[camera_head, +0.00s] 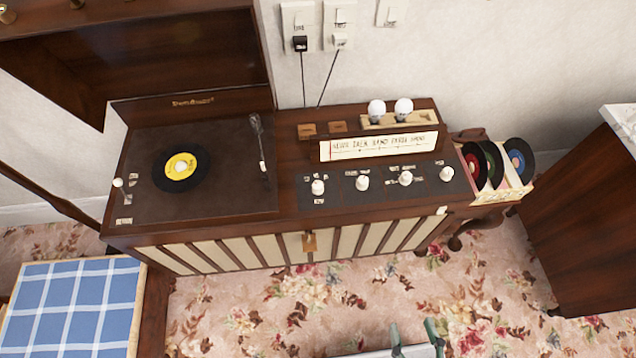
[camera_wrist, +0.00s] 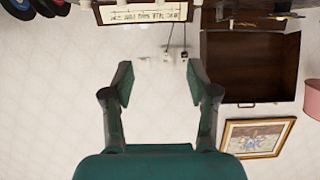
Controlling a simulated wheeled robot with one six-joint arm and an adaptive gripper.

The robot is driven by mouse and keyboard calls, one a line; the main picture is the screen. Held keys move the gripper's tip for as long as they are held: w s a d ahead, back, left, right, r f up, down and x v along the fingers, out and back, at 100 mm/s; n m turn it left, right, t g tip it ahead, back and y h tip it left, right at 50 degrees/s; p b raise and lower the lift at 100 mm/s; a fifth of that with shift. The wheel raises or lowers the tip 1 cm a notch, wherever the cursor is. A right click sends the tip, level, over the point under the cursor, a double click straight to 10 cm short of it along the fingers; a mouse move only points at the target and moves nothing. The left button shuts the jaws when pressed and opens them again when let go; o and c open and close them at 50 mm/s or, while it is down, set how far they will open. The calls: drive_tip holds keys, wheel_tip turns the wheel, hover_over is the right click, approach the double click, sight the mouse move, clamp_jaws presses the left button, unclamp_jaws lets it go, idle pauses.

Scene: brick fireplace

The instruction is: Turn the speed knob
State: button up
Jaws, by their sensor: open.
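Four white knobs stand in a row on the dark panel of a wooden record console (camera_head: 290,225): the first knob (camera_head: 318,187), second knob (camera_head: 362,183), third knob (camera_head: 405,178) and fourth knob (camera_head: 446,173). A small white knob (camera_head: 117,183) sits left of the turntable. The labels are too small to read, so I cannot tell which is the speed knob. My gripper (camera_head: 414,338) is at the bottom edge in the head view, in front of the console and apart from it. In the wrist view my gripper (camera_wrist: 160,82) is open and empty.
A black record with a yellow label (camera_head: 180,167) lies on the turntable beside the tonearm (camera_head: 260,145). Two bulbs (camera_head: 390,108) stand on the console's back. A record rack (camera_head: 503,193) is at its right end.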

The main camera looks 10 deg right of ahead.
drive_tip(key=w+a+f+g, duration=0.1)
drive_tip(key=w+f+g, duration=0.1)
drive_tip(key=w+f, duration=0.6)
drive_tip(key=n+g+y, duration=0.5)
drive_tip(key=n, duration=0.1)
approach(318, 185)
drive_tip(key=x, duration=1)
drive_tip(key=shift+w, duration=0.15)
clamp_jaws()
